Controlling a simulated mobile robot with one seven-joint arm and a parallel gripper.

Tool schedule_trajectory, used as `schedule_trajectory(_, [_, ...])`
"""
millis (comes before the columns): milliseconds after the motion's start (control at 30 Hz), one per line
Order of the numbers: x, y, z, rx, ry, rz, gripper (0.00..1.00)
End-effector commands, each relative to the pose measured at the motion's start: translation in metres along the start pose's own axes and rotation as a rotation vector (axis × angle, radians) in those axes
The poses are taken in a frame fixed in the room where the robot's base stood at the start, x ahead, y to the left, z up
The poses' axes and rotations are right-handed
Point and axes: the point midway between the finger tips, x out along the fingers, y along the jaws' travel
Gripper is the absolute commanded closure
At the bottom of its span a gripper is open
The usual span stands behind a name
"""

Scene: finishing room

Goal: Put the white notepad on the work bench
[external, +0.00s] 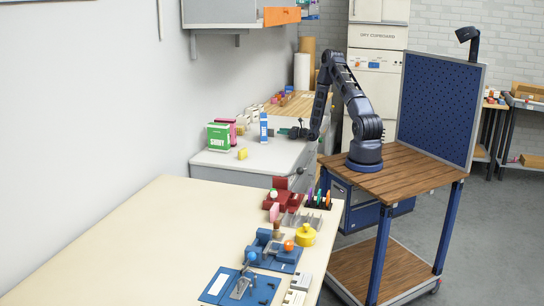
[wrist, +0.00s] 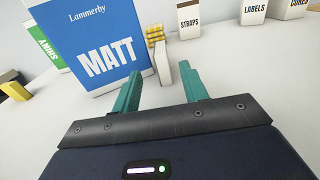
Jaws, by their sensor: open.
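A small white upright block (wrist: 162,62), which may be the white notepad, stands on the grey counter in the wrist view, just right of the blue MATT box (wrist: 95,45). I cannot tell for sure that it is a notepad. My gripper (wrist: 160,77) is open with its teal fingers apart and nothing between them. The block is just beyond the fingertips, roughly between them in the picture. In the external view my gripper (external: 283,131) is low over the grey counter (external: 268,157), right of the blue box. Which surface is the work bench is not marked; a cream-topped table (external: 120,240) fills the foreground.
Green (external: 218,138) and pink boxes and a yellow block (external: 242,153) stand left of the blue box. A yellow stack (wrist: 155,34) and a STRAPS box (wrist: 189,20) stand behind the white block. Vises and fixtures line the cream table's right edge; its left is clear.

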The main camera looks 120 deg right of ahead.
Motion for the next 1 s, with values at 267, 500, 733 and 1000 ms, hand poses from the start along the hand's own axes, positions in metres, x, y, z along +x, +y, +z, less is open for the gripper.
schedule_trajectory(267, [0.013,0.0,0.0,0.001,0.001,-0.001,0.56])
schedule_trajectory(500, [0.043,0.0,0.0,0.001,0.0,0.0,0.56])
schedule_trajectory(733, [0.059,0.0,0.0,0.001,0.0,-0.001,0.56])
schedule_trajectory(1000, [0.059,-0.001,0.0,0.001,0.001,-0.001,0.8])
